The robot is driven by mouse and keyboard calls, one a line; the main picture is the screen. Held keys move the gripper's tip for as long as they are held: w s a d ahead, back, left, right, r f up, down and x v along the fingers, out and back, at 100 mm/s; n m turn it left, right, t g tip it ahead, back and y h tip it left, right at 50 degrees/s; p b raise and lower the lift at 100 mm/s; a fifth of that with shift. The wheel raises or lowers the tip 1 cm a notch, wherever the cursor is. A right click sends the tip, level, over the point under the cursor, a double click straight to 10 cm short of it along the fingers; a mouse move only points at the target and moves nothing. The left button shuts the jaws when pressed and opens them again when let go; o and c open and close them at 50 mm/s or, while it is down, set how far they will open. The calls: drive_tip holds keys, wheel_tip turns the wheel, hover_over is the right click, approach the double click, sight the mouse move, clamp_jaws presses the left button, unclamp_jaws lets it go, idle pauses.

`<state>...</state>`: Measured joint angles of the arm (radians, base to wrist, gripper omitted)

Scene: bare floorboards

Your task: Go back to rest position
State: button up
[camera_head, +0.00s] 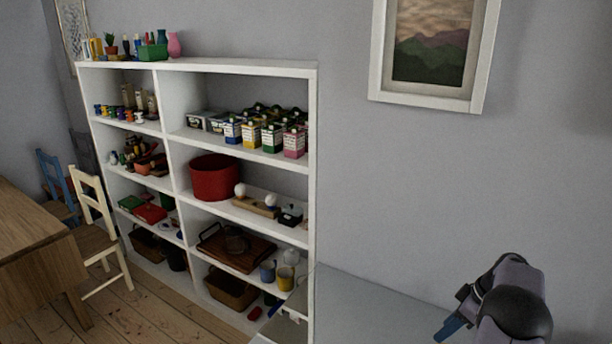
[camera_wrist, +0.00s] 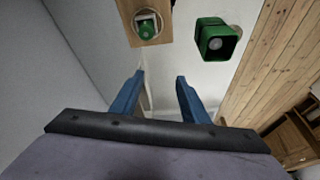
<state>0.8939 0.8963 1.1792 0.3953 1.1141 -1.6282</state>
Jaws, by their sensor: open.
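My gripper (camera_head: 452,325) shows at the lower right of the head view, with one blue finger in sight in front of the grey wall. In the wrist view my gripper (camera_wrist: 160,92) has its two blue fingers spread apart, with nothing between them. Beyond the fingertips lies a pale surface. A green square container (camera_wrist: 217,38) stands on it to the upper right, apart from the fingers. A wooden block (camera_wrist: 147,12) with a green item in it is at the top, also apart from the fingers.
A white shelf unit (camera_head: 163,128) full of cans, boxes and baskets stands at the left. A wooden table (camera_head: 28,240) and a cream chair (camera_head: 95,225) are further left. A framed picture (camera_head: 433,45) hangs on the wall. A grey surface (camera_head: 365,315) lies below it, mostly clear.

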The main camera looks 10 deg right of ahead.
drive_tip(key=s+a+r+m+g, duration=0.1)
drive_tip(key=a+r+m, duration=0.1)
drive_tip(key=a, duration=0.9)
drive_tip(key=s+a+r+m+g, duration=0.1)
drive_tip(key=a+r, duration=0.2)
drive_tip(key=a, duration=0.8)
drive_tip(key=s+a+f+m+g+h, duration=0.1)
drive_tip(key=s+a+m+h, duration=0.2)
drive_tip(key=s+a, duration=1.2)
wheel_tip(320, 180, down, 22)
drive_tip(key=s+b, duration=0.1)
drive_tip(key=b, duration=2)
drive_tip(key=shift+d, duration=0.4)
drive_tip(key=shift+r, duration=0.2)
drive_tip(key=shift+c, duration=0.2)
